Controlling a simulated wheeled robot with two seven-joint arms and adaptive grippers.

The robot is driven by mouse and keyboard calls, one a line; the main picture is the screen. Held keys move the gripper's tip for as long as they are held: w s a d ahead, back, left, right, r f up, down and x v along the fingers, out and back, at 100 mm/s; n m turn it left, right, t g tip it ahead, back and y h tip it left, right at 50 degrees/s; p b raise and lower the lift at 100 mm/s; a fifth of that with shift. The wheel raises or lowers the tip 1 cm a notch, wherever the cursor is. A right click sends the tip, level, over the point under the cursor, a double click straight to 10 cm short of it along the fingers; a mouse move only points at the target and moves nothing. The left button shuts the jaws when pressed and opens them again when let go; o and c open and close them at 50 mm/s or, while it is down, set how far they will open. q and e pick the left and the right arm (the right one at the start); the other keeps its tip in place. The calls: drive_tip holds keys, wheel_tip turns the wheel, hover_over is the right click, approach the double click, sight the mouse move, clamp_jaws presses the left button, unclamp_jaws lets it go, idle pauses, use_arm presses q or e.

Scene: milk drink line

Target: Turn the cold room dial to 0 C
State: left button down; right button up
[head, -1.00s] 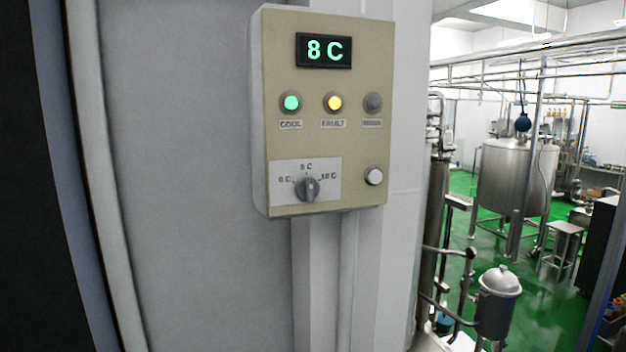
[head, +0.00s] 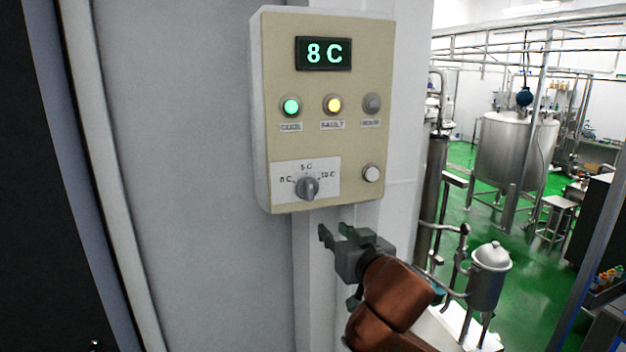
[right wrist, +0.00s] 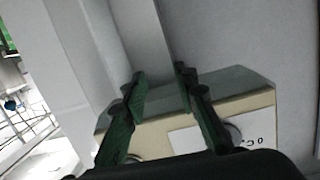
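The cold room control box (head: 325,140) is beige and fixed to a grey wall. Its display (head: 323,53) reads 8 C. My right gripper (head: 335,232) is below the box, apart from the dial and empty. In the right wrist view its two green fingers (right wrist: 160,78) are spread, and one covers part of the plate and dial. My left gripper is not in view.
Above the dial are a lit green lamp (head: 291,106), a lit yellow lamp (head: 332,104) and a dark grey one (head: 372,103). A white button (head: 371,174) is right of the dial. A conduit runs down below the box. Steel tanks (head: 515,160) stand farther right.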

drive_tip(key=n+t+y+p, duration=0.1)
drive_tip(key=t, duration=0.1)
approach(311, 188)
drive_tip(key=w, duration=0.1)
drive_tip(key=p+x, duration=0.2)
drive_tip(key=x, duration=0.4)
drive_tip(key=shift+w+a+r, duration=0.1)
drive_tip(key=shift+w+r, duration=0.1)
drive_tip(key=shift+w+a+f+p, duration=0.1)
drive_tip(key=shift+w+a+p, duration=0.25)
drive_tip(key=shift+w, duration=0.15)
drive_tip(key=shift+d, duration=0.1)
drive_tip(key=shift+c, duration=0.5)
clamp_jaws()
